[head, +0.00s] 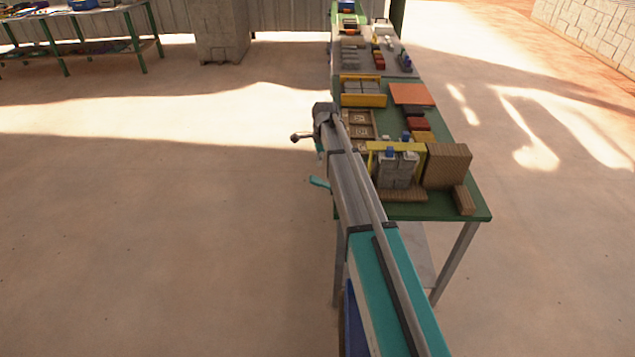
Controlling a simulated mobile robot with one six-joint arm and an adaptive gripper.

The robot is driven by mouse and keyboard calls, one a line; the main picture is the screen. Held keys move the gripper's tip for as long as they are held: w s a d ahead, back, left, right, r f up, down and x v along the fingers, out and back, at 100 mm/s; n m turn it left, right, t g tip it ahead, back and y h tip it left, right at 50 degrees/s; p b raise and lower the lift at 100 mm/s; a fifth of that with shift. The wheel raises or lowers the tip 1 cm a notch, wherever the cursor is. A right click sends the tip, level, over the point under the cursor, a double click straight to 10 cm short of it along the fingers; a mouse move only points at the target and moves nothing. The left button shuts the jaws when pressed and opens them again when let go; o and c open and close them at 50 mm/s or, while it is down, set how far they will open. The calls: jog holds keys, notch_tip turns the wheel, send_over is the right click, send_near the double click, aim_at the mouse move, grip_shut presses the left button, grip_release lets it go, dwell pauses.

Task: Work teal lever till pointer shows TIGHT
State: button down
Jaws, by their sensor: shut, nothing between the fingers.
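A teal lever-like piece (319,182) sticks out to the left from behind my arm, beside the table's left edge. My arm hides where it is attached. My gripper (297,138) appears small at the far end of my arm, left of the table and above that teal piece in the picture. It looks apart from the teal piece, and I see nothing held in it. A yellow frame (416,148) stands around grey blocks (398,172) on the near part of the table, with blue pieces on top. I cannot make out a pointer or a TIGHT mark.
The green table (470,208) runs away from me. It carries a brown ribbed block (448,166), an orange sheet (411,94), a yellow holder with grey blocks (363,99) and wooden trays. My arm covers its left edge. Open floor lies left. Another table (90,30) stands far left.

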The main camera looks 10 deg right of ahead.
aim_at(318, 180)
jog(key=shift+a+f+b, duration=0.15)
jog(key=shift+f+b, duration=1.5)
jog(key=shift+f, duration=0.05)
jog(key=shift+a+f+b, duration=0.15)
jog(key=shift+f+b, duration=1.45)
jog(key=shift+f, duration=0.2)
notch_tip(318, 180, down, 4)
jog(key=b, duration=0.4)
jog(key=shift+f, duration=0.1)
jog(key=shift+d, duration=0.1)
